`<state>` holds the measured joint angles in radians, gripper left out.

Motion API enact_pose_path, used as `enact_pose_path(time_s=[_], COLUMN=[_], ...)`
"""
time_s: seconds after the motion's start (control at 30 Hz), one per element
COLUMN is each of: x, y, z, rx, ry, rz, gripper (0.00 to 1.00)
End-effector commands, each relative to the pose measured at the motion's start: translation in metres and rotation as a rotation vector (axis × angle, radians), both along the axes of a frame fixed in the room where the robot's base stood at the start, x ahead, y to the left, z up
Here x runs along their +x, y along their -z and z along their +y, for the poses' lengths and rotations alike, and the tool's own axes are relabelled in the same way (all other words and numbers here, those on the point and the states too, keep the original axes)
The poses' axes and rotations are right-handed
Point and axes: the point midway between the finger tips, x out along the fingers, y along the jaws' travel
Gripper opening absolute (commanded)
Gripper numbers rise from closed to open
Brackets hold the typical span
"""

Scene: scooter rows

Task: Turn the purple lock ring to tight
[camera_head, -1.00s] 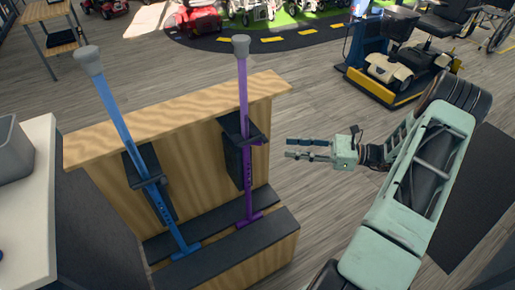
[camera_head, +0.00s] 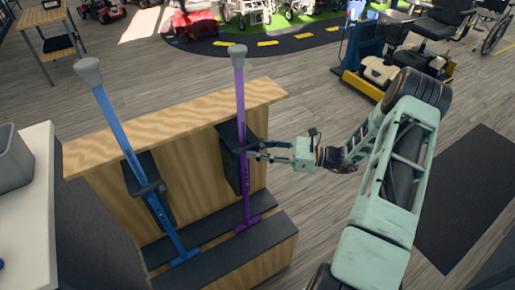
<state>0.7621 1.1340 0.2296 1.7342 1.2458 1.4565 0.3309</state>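A purple tiller post (camera_head: 241,95) with a grey knob on top stands upright against a wooden stand in the head view. A dark bracket (camera_head: 233,150) holds it about halfway up. The purple lock ring is too small to make out clearly near that bracket. I cannot tell whether the fingers touch or surround anything there.
A similar blue post (camera_head: 118,122) stands on the left of the same wooden stand (camera_head: 190,118). A black-topped step (camera_head: 225,240) runs along the stand's foot. A white counter (camera_head: 30,215) is at the left. Open floor lies right of the stand.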

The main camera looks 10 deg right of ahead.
Motion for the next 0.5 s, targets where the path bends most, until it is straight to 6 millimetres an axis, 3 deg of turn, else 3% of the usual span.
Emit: enact_pose_path(time_s=[0.13,0.4,0.5], x=[-0.0001,-0.0002,-0.0002], y=[0.0001,0.0001,0.0001], z=[0.0,-0.0001,-0.0001], rx=[0.0,0.0,0.0], ry=[0.0,-0.001,-0.001], rz=[0.0,0.0,0.0], gripper=[0.29,0.0,0.0])
